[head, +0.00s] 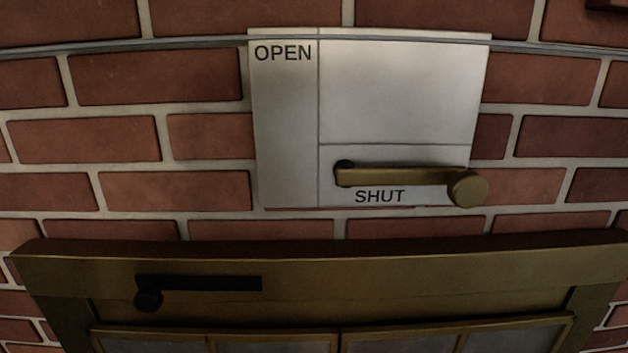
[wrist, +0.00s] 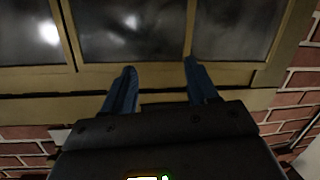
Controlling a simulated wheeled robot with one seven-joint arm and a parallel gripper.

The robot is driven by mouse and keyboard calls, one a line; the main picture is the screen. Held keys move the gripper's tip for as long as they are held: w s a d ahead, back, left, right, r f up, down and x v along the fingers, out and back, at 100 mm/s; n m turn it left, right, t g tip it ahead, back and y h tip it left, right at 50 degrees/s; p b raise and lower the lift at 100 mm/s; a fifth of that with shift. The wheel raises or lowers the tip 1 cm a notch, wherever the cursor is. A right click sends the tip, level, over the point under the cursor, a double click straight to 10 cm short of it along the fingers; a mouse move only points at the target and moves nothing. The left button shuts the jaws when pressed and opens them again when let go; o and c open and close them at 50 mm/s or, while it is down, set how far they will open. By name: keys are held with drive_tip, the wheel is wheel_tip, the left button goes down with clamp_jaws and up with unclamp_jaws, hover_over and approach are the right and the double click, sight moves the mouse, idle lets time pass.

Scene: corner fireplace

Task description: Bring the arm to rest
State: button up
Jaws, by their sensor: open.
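My gripper (wrist: 160,82) shows in the wrist view with its two blue fingers apart and nothing between them. The fingers point toward the brass frame of the fireplace doors (wrist: 225,75), with dark glass panes beyond. I cannot tell whether the fingertips touch the frame. In the head view neither my gripper nor my arm shows.
A brass lever (head: 400,177) lies level by the word SHUT on a pale plate (head: 395,90) on the brick wall (head: 120,140). Below, the brass fireplace surround (head: 400,270) has a dark handle-like bar (head: 210,284) in front of it.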

drive_tip(key=s+d+f+n+g+p, duration=0.1)
drive_tip(key=s+d+f, duration=0.35)
drive_tip(key=d, duration=0.55)
drive_tip(key=s+d+f+g+p, duration=0.1)
drive_tip(key=s+d+f, duration=0.35)
drive_tip(key=d, duration=0.45)
drive_tip(key=s+d+r+m+h, duration=0.1)
drive_tip(key=s+d+r+m, duration=0.1)
drive_tip(key=s+d+r, duration=0.3)
drive_tip(key=s+d+r+m+t+h+p, duration=0.1)
drive_tip(key=s+d+r+m, duration=0.2)
drive_tip(key=s+d+r, duration=0.3)
drive_tip(key=s+d, duration=0.1)
drive_tip(key=s, duration=0.4)
drive_tip(key=shift+s+r+h, duration=0.25)
drive_tip(key=shift+s+h, duration=0.05)
drive_tip(key=shift+h, duration=0.1)
idle(0.8)
